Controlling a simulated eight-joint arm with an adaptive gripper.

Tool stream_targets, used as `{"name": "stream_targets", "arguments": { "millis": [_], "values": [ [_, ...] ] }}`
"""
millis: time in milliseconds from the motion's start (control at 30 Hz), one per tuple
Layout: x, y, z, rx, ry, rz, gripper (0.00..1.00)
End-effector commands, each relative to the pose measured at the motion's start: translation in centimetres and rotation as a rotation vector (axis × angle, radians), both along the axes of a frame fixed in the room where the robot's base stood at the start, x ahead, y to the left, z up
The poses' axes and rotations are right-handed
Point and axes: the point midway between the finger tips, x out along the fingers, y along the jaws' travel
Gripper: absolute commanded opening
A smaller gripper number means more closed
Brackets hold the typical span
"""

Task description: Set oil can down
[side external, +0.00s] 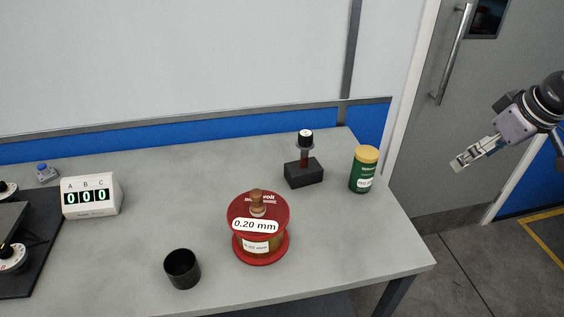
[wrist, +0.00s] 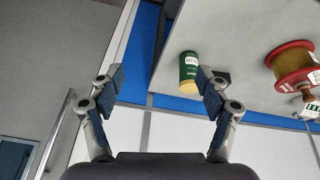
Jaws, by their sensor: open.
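The oil can, which I take to be the green can with a yellow lid (side external: 363,170), stands upright on the grey bench (side external: 330,235) near its right end. In the wrist view the can (wrist: 188,70) appears upside down, just left of the right finger. My gripper (side external: 462,165) is off the bench's right end, apart from the can, in the side view. In the wrist view my gripper (wrist: 160,82) has its two fingers wide apart with nothing between them.
A black block with a capped red post (side external: 304,172) stands just left of the can. A red wire spool (side external: 258,228), a black cup (side external: 182,269) and a white counter box (side external: 91,196) stand farther left. A grey door (side external: 430,150) is behind my arm.

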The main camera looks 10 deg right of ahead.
Motion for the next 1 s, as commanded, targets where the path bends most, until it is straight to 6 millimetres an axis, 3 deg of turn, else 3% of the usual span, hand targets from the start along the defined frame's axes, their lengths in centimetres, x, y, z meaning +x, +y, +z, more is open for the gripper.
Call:
{"name": "stream_targets", "arguments": {
  "millis": [33, 200, 400, 600, 1000],
  "values": [
    [-1.6, -0.6, -0.8, 0.01, -0.023, -0.03, 0.76],
    [-5.8, -2.2, -3.5, 0.046, -0.104, -0.126, 0.76],
    [-9.1, -3.2, -6.6, 0.08, -0.173, -0.208, 0.76],
    [-10.1, -3.6, -7.9, 0.094, -0.201, -0.238, 0.76],
    [-10.1, -3.6, -7.9, 0.094, -0.202, -0.238, 0.76]
  ]
}}
